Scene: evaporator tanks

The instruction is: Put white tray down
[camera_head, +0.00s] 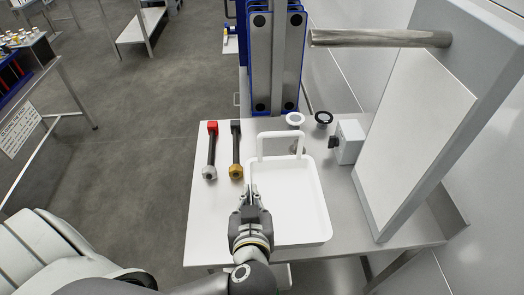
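The white tray (318,205) is a shallow rectangular tray with a tall white handle loop (280,136) at its far end. It is level, over the right part of the white tabletop; I cannot tell whether it rests on the top or is just above it. My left gripper (250,190) is at the tray's left side, its fingers close together on the left rim. The gripper hides part of that rim. My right gripper is not in view.
Two dark-handled tools, one red-ended (211,150) and one with a brass end (236,155), lie left of the tray. A white and a black ring (324,118) lie behind it.

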